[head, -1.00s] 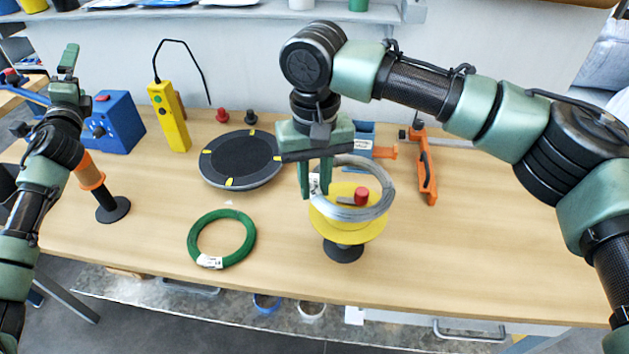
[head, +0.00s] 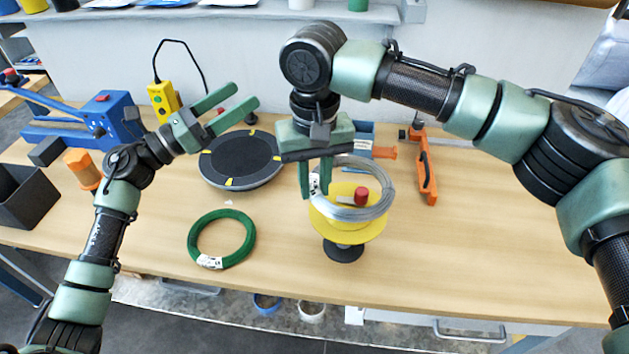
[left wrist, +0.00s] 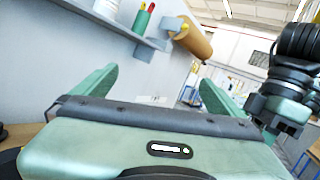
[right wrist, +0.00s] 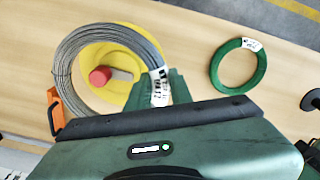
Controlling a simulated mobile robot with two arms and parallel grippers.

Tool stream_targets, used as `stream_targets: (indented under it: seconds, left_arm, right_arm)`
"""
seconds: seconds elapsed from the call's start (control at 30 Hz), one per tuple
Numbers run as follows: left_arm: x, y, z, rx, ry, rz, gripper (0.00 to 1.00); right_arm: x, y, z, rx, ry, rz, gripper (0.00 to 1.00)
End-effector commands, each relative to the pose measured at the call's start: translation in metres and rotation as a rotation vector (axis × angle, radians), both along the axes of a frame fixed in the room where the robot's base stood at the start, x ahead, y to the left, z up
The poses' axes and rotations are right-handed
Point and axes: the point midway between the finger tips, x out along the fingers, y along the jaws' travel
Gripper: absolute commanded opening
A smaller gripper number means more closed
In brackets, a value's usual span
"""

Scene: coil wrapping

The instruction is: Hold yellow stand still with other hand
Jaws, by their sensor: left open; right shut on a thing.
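The yellow stand (head: 349,226) is a round yellow disc on a dark foot, right of the middle of the table. A grey wire coil (head: 372,211) with a white label is tilted over it, around the stand's red knob (head: 361,196). My right gripper (head: 317,182) is shut on the coil's left side, at the label. The coil (right wrist: 68,78) and yellow disc (right wrist: 121,50) also show in the right wrist view. My left gripper (head: 236,99) is open and empty above the black turntable, apart from the stand. The left wrist view shows its fingers (left wrist: 150,95) with nothing between them.
The black turntable (head: 240,158) with yellow marks lies left of the stand. A green coil (head: 222,239) lies in front of it. A yellow pendant (head: 163,101) and blue device (head: 110,118) stand at back left. An orange clamp (head: 427,172) lies right. The front right table is clear.

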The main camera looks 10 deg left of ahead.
Motion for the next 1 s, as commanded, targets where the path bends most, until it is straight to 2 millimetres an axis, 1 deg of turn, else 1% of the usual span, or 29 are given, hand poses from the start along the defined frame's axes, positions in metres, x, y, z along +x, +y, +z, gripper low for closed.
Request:
stream_targets:
  seconds: [0.03, 0.1, 0.17, 0.2, 0.27, 0.3, 0.37, 0.4, 0.5, 0.6, 0.7, 0.8, 1.0]
  left_arm:
    - [-0.011, -0.015, -0.015, 0.042, 0.009, -0.052, 1.0]
    - [-0.027, -0.035, -0.036, 0.106, 0.02, -0.128, 1.0]
    - [-0.043, -0.051, -0.054, 0.16, 0.032, -0.194, 1.0]
    - [-0.053, -0.06, -0.067, 0.196, 0.04, -0.236, 1.0]
    - [-0.068, -0.074, -0.088, 0.252, 0.053, -0.291, 1.0]
    - [-0.076, -0.083, -0.103, 0.291, 0.062, -0.322, 1.0]
    - [-0.086, -0.094, -0.126, 0.349, 0.073, -0.352, 1.0]
    - [-0.092, -0.101, -0.141, 0.387, 0.078, -0.366, 1.0]
    - [-0.105, -0.115, -0.175, 0.471, 0.083, -0.393, 1.0]
    - [-0.117, -0.125, -0.201, 0.534, 0.084, -0.417, 1.0]
    - [-0.125, -0.132, -0.217, 0.576, 0.082, -0.435, 1.0]
    - [-0.131, -0.135, -0.227, 0.599, 0.081, -0.446, 1.0]
    - [-0.129, -0.147, -0.234, 0.605, 0.08, -0.45, 1.0]
  right_arm:
    - [0.0, 0.0, 0.001, 0.001, -0.002, 0.0, 0.0]
    - [0.0, 0.0, 0.001, 0.001, -0.002, 0.0, 0.0]
    - [0.0, 0.0, 0.001, 0.001, -0.002, 0.0, 0.0]
    - [0.0, 0.0, 0.001, 0.001, -0.002, 0.0, 0.0]
    - [0.0, 0.0, 0.001, 0.001, -0.002, 0.0, 0.0]
    - [0.0, 0.0, 0.001, 0.001, -0.002, 0.0, 0.0]
    - [0.0, 0.0, 0.001, 0.001, -0.002, 0.0, 0.0]
    - [0.0, 0.0, 0.001, 0.001, -0.002, 0.0, 0.0]
    - [0.0, 0.0, 0.001, 0.001, -0.002, 0.0, 0.0]
    - [0.0, 0.0, 0.001, 0.001, -0.002, 0.0, 0.0]
    - [0.0, 0.0, 0.001, 0.001, -0.002, 0.0, 0.0]
    - [0.0, 0.0, 0.001, 0.001, -0.002, 0.0, 0.0]
    - [0.0, 0.0, 0.001, 0.001, -0.002, 0.0, 0.0]
